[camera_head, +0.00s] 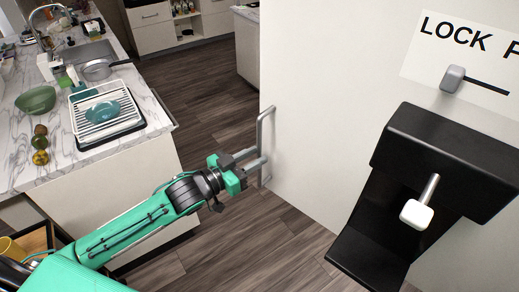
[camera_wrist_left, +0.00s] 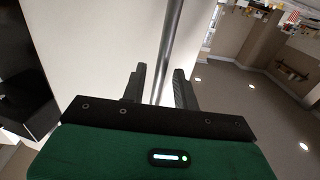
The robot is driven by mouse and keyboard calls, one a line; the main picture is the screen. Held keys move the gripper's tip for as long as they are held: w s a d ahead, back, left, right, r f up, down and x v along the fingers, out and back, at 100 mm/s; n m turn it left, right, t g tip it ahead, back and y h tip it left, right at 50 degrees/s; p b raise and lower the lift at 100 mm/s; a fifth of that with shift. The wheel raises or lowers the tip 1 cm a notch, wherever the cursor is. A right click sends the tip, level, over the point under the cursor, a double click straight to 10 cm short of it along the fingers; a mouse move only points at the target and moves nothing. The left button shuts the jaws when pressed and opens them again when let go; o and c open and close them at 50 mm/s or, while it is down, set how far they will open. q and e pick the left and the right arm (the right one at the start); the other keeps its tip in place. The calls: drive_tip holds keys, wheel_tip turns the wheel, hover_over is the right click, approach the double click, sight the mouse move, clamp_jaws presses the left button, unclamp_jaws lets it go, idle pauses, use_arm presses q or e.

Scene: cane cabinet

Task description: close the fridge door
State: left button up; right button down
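The fridge door (camera_head: 325,120) is a large white panel filling the right of the head view, with a vertical grey metal handle (camera_head: 266,125) along its left edge. My left gripper (camera_head: 256,159) is at the lower part of this handle. In the left wrist view, the handle bar (camera_wrist_left: 168,45) runs between the two black fingers of the left gripper (camera_wrist_left: 159,86), with gaps showing beside it, so the gripper looks open around the bar. The door's white face (camera_wrist_left: 105,40) also shows there. The right gripper is not in view. How far the door stands open is unclear.
A black dispenser recess (camera_head: 445,150) with a white-tipped lever juts from the white panel. On the left, a marble counter (camera_head: 60,165) holds a dish rack (camera_head: 105,130) and a green bowl (camera_head: 36,100). Open wooden floor (camera_head: 215,95) lies between counter and fridge.

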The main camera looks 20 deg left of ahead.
use_arm(q)
drive_tip(key=shift+p+x, duration=0.3)
drive_tip(key=shift+x, duration=0.85)
drive_tip(key=shift+c, duration=0.4)
clamp_jaws()
